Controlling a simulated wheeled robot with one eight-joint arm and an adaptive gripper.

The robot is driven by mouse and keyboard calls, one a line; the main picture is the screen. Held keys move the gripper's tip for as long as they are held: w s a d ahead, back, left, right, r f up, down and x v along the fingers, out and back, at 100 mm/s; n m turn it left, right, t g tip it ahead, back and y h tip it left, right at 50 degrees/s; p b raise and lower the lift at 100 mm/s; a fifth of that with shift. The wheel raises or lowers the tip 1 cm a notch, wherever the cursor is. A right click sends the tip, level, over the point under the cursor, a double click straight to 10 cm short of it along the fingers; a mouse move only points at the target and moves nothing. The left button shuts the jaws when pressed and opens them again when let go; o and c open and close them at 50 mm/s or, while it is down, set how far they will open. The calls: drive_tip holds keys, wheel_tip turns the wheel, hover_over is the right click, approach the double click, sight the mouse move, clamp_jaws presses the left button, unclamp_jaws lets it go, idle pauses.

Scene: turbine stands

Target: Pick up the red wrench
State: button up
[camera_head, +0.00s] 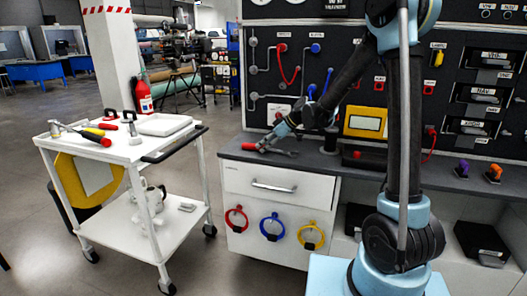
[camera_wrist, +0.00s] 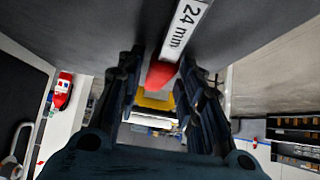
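A red piece (camera_wrist: 161,75) shows between my gripper's (camera_wrist: 160,60) fingers in the wrist view, by a white "24 mm" label (camera_wrist: 185,28). It looks like part of the red wrench, most of which is hidden. The fingers stand apart on both sides of it, with no clear contact. In the head view, my gripper (camera_head: 262,144) is low over the left end of the grey counter (camera_head: 232,153). A small red end (camera_head: 248,147) shows just left of the fingertips. A thin tool shape (camera_head: 284,152) lies on the counter right of it, too small to make out.
A white cart (camera_head: 127,152) on the left carries red-handled tools and a white tray (camera_head: 163,124). The counter's cabinet holds red, blue and yellow rings (camera_head: 272,227). A dark panel (camera_head: 270,72) with hoses rises behind the counter. Floor between cart and cabinet is clear.

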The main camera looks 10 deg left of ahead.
clamp_jaws()
wheel_tip(320, 180, up, 10)
idle(0.6)
drive_tip(key=shift+c, duration=1.5)
unclamp_jaws()
clamp_jaws()
